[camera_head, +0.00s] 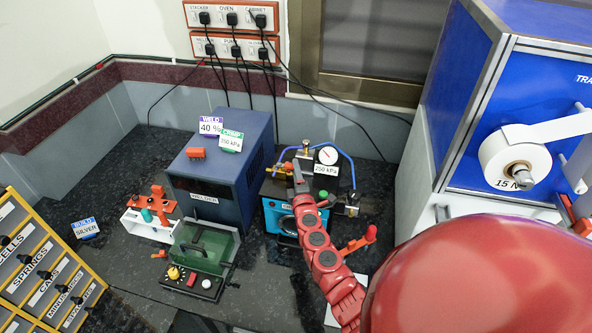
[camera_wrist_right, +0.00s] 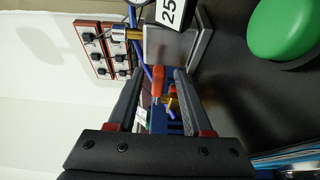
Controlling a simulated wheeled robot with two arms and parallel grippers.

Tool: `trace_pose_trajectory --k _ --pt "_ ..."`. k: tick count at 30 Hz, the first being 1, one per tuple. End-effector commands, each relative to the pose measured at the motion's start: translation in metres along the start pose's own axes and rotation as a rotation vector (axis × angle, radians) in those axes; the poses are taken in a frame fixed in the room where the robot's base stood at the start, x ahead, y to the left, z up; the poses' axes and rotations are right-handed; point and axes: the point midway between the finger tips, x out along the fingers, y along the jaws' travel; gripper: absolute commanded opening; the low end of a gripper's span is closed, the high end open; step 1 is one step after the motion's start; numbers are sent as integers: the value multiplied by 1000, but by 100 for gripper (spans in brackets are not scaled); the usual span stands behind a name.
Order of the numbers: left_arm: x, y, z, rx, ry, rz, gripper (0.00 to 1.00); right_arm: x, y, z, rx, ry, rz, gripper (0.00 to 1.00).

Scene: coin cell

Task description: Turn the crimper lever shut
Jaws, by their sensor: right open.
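The crimper (camera_head: 279,214) is a dark box with a blue front, a gauge and a "250 kPa" tag. A small orange handle (camera_head: 285,168) is on its top left; a red-orange handle with a round knob (camera_head: 358,241) juts out at its front right. I cannot tell for sure which is the lever. My right gripper (camera_head: 297,176) is above the crimper, and my arm hides part of its front. In the wrist view my right gripper (camera_wrist_right: 157,100) is open, with an orange handle (camera_wrist_right: 157,82) seen between its fingers; contact is unclear. My left gripper is not visible.
A blue welder (camera_head: 221,175) stands left of the crimper. A green-lidded device (camera_head: 203,247) and a white rack (camera_head: 147,226) are further left. A blue and white machine (camera_head: 440,130) stands at the right. Cables hang from the socket panels (camera_head: 232,17).

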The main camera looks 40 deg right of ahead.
Motion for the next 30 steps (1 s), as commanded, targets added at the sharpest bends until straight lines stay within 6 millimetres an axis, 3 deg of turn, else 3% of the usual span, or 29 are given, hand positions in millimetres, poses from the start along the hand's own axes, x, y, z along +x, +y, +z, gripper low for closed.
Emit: trace_pose_trajectory --k 11,20,30 --pt "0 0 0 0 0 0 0 6 1 -1 1 1 1 50" --pt "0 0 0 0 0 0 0 6 1 0 1 1 1 0" --pt "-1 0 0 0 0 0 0 5 0 -1 1 -5 1 0"
